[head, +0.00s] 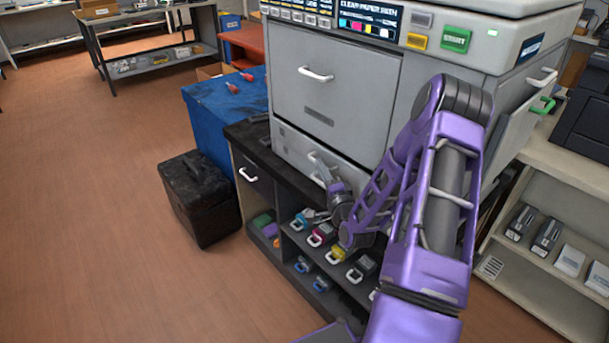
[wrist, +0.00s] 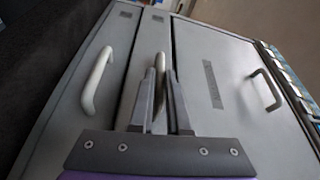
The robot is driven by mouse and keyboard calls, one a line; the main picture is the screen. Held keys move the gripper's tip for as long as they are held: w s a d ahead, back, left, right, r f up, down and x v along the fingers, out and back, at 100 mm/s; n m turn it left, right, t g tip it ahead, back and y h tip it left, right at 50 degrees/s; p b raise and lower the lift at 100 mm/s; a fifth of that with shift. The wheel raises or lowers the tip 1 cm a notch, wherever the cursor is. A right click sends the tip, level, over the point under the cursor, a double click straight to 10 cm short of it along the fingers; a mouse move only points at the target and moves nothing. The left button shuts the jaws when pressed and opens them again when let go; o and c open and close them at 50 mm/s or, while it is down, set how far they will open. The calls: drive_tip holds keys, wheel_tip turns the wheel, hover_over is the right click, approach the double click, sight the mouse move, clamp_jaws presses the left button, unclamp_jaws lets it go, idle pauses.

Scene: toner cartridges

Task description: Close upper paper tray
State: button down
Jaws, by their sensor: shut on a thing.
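The grey printer (head: 385,100) has a large front panel with a pale handle (head: 315,74), and lower tray fronts (head: 290,142) beneath it. My gripper (head: 322,170) reaches to the lower fronts. In the wrist view my gripper (wrist: 160,72) is shut on the pale handle (wrist: 159,62) of the narrow middle tray front (wrist: 148,45). The fingers hide part of this handle. To its left is another tray front with a free pale handle (wrist: 97,82). To its right is the large panel (wrist: 225,75). I cannot tell how far the held tray stands out.
Below the printer, a dark shelf (head: 283,225) holds several coloured cartridges. A black bin (head: 200,200) and a blue-covered box (head: 215,110) stand to the left. An open side flap (head: 520,115) juts out at right. The floor at left is clear.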

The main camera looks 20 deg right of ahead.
drive_tip(key=shift+w+d+r, duration=0.15)
drive_tip(key=shift+w+d, duration=0.1)
drive_tip(key=shift+d, duration=0.6)
drive_tip(key=c, duration=0.9)
unclamp_jaws()
drive_tip(key=s, duration=0.5)
drive_tip(key=s+a+f, duration=0.1)
drive_tip(key=s, duration=0.5)
drive_tip(key=s+a, duration=0.1)
drive_tip(key=s, duration=0.5)
drive_tip(key=shift+s+f, duration=0.1)
drive_tip(key=shift+f, duration=0.15)
